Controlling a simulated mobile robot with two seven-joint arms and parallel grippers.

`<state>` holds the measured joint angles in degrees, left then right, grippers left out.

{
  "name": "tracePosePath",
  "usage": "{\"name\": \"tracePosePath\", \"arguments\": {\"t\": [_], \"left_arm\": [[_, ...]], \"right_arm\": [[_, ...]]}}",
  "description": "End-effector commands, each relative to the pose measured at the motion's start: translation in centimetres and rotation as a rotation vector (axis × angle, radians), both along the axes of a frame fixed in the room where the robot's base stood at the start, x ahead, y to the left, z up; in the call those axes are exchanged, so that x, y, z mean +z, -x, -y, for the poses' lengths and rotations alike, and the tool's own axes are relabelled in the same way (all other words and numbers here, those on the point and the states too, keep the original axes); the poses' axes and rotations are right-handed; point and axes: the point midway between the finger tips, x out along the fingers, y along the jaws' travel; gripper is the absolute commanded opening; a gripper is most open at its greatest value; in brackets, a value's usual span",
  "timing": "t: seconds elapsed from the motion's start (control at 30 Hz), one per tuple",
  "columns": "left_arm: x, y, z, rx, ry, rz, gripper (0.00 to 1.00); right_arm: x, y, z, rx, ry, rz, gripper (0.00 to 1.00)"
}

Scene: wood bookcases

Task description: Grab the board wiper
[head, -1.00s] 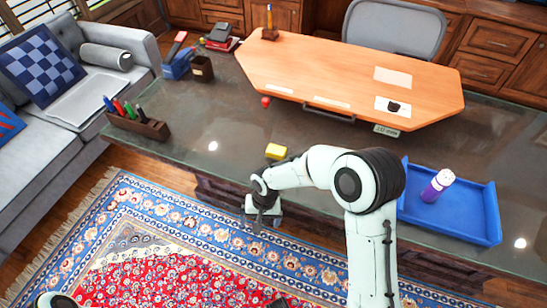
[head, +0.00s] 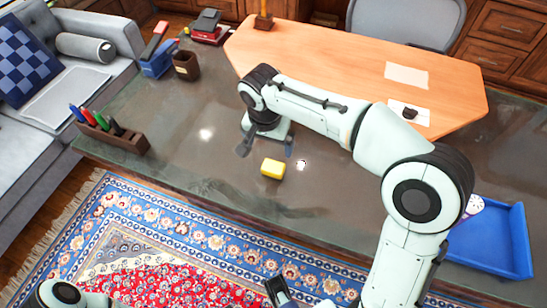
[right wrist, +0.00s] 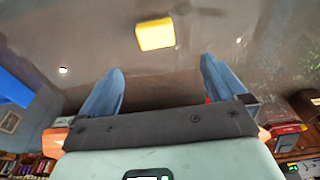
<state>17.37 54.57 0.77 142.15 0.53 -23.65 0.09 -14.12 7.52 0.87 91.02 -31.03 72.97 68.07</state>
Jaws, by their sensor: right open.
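The board wiper appears to be the small yellow block (head: 272,169) lying on the dark glossy tabletop near its front edge. My right gripper (head: 266,148) is open and empty, pointing down just behind the block in the head view. In the right wrist view the yellow block (right wrist: 156,34) lies beyond the two spread blue-grey fingertips (right wrist: 160,80), roughly centred between them and apart from both. At the bottom edge of the head view, a dark, cut-off part (head: 278,292) may belong to my left gripper; its jaws cannot be made out.
A pen holder with coloured markers (head: 108,136) stands at the table's left. A blue tray (head: 497,240) is at the right, partly behind my arm. A wooden desk board (head: 330,62) lies at the back, with a brown cup (head: 186,66) left of it. Tabletop around the block is clear.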

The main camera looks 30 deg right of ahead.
Motion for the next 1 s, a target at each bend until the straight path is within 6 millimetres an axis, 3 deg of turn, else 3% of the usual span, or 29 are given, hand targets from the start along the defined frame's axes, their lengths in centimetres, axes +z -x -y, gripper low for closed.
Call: {"name": "tracePosePath", "arguments": {"t": [0.3,1.0], "left_arm": [[-1.1,-0.3,0.0,0.004,-0.002,0.013,0.7],[-2.3,-1.0,0.0,0.008,-0.005,0.036,0.7]], "right_arm": [[-5.9,-0.4,0.7,-0.001,0.001,-0.006,0.98],[-13.1,-0.8,1.7,0.001,0.0,-0.003,0.98]]}}
